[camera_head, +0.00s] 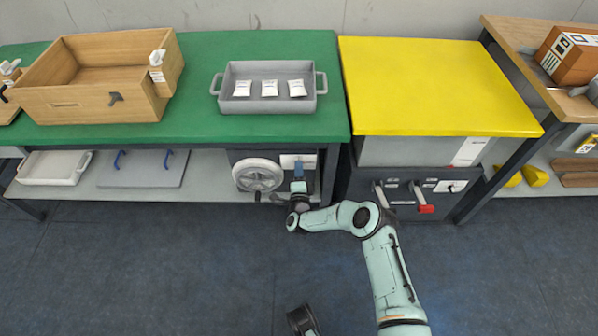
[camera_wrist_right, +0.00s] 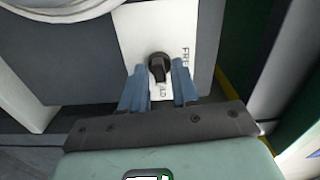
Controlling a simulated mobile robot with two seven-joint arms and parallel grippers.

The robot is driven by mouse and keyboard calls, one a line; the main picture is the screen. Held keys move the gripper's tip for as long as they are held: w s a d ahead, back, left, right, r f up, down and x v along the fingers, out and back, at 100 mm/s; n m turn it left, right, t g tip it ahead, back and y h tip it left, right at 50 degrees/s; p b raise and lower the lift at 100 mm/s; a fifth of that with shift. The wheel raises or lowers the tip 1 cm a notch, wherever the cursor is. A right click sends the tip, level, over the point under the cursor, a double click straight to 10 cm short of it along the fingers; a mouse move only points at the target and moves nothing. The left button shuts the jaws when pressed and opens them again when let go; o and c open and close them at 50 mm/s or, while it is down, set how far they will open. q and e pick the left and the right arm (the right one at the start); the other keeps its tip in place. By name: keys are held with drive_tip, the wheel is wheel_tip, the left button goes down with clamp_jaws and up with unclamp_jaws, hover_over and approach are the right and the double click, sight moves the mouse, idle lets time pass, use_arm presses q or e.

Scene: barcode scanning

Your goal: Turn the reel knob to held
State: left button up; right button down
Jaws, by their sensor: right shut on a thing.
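The reel knob (camera_wrist_right: 158,67) is a small black knob on a white plate (camera_wrist_right: 130,37) on a dark grey box front. The word FREE reads at its right; letters below it are partly hidden by my fingers. My right gripper (camera_wrist_right: 159,85) has its two blue fingers on either side of the knob, shut on it. In the head view my right gripper (camera_head: 299,172) is at the box under the green table, in front of the white plate (camera_head: 290,160), and hides the knob. The white reel (camera_head: 258,175) is just left of it.
The green table (camera_head: 210,70) above holds a wooden crate (camera_head: 85,103) and a grey tray (camera_head: 267,105) with three white packets. Right of the reel box is a yellow-topped cabinet (camera_head: 430,85) with a red-tipped lever (camera_head: 424,205). The floor in front is clear.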

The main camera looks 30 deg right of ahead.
use_arm(q)
drive_tip(key=shift+s+f, duration=0.25)
drive_tip(key=shift+s, duration=0.05)
use_arm(e)
drive_tip(key=shift+a+f+m, duration=0.1)
drive_tip(key=shift+m, duration=0.4)
drive_tip(key=c, duration=1.2)
unclamp_jaws()
use_arm(q)
drive_tip(key=shift+w+r, duration=0.1)
drive_tip(key=shift+r, duration=0.05)
use_arm(e)
drive_tip(key=shift+o, duration=0.2)
drive_tip(key=shift+s, duration=0.15)
use_arm(q)
wheel_tip(320, 180, up, 6)
drive_tip(key=w+d+t+p, duration=0.1)
drive_tip(key=w+d+p, duration=0.1)
drive_tip(key=p, duration=0.2)
drive_tip(key=shift+w+h, duration=0.2)
drive_tip(key=shift+h, duration=0.1)
use_arm(e)
drive_tip(key=v, duration=1.3)
use_arm(q)
drive_tip(key=shift+r, duration=0.1)
use_arm(e)
drive_tip(key=shift+s+a, duration=0.1)
